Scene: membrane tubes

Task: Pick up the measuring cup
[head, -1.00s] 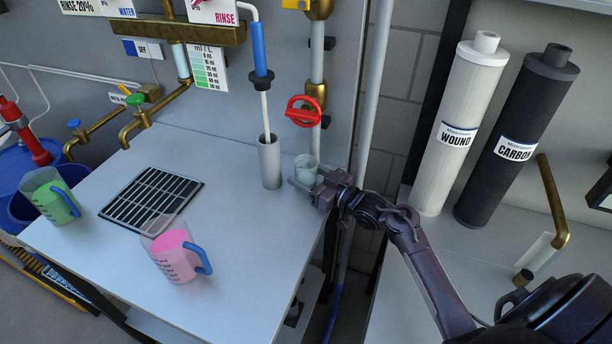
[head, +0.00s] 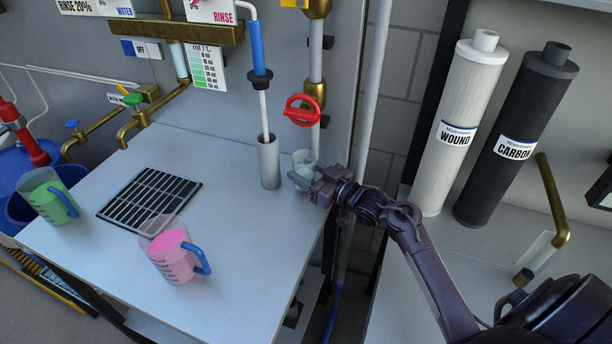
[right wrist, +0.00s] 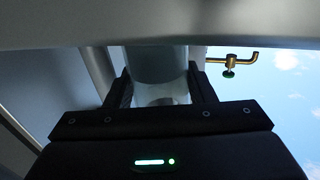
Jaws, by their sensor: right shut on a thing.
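A small clear cup (head: 304,160), which looks like the measuring cup, is at the right back edge of the white table, below the red valve wheel. My right gripper (head: 308,182) is shut on it, with its fingers on either side of the cup. In the right wrist view the cup (right wrist: 160,95) shows between the two fingers, its upper part cut off by a pale band. I cannot tell for sure how far its base is from the table. My left gripper is not in view.
A grey tube holder (head: 269,163) stands just left of the cup. A pink-filled jug (head: 172,255) and a green-filled jug (head: 48,197), both with blue handles, stand on the table (head: 235,225) around a black drain grate (head: 149,199). A vertical pipe (head: 371,90) is close on the right.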

